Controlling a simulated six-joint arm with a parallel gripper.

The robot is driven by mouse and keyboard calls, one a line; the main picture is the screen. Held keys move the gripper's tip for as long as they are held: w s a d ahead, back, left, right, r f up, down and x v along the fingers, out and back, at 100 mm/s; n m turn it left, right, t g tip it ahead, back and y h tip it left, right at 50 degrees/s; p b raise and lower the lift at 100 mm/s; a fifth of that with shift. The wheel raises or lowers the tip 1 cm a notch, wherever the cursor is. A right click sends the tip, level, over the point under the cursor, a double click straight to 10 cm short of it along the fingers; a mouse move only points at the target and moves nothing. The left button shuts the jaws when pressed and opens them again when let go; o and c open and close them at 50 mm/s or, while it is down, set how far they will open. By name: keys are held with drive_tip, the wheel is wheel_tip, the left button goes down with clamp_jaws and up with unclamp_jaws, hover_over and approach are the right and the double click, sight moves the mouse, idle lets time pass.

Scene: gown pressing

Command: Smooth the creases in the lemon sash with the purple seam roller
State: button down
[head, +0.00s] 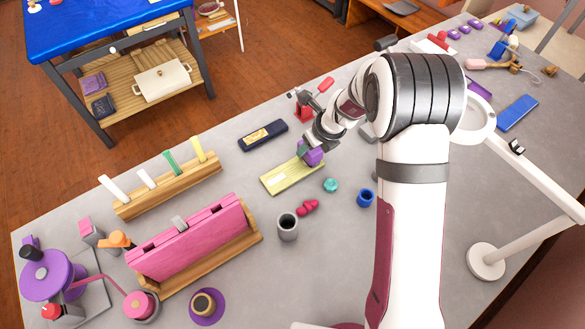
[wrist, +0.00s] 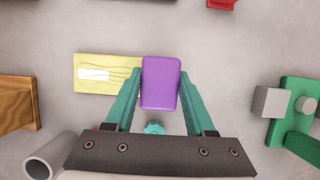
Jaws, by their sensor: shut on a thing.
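The lemon sash (head: 283,180) is a flat pale yellow strip on the grey table, and it also shows in the wrist view (wrist: 108,59). Thin crease lines and a white patch show on it in the wrist view. My gripper (wrist: 160,82) is shut on the purple seam roller (wrist: 160,92), a purple block between its teal fingers. The roller also shows in the head view (head: 314,156), at the sash's right end. It covers that end in the wrist view. I cannot tell whether the roller touches the sash.
A dark blue case (head: 262,135) lies behind the sash. A teal knobbed piece (head: 330,185), a blue cup (head: 365,198), magenta lumps (head: 307,207) and a grey cup (head: 288,229) stand in front. A wooden rack (head: 185,183) and pink panel (head: 190,240) stand left.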

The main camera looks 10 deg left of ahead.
drive_tip(key=shift+s+a, duration=0.7)
drive_tip(key=shift+s+a, duration=1.6)
drive_tip(key=shift+s+a, duration=1.6)
drive_tip(key=shift+s, duration=0.1)
drive_tip(key=shift+s+a, duration=0.8)
drive_tip(key=shift+a, duration=0.05)
drive_tip(key=shift+r, duration=0.15)
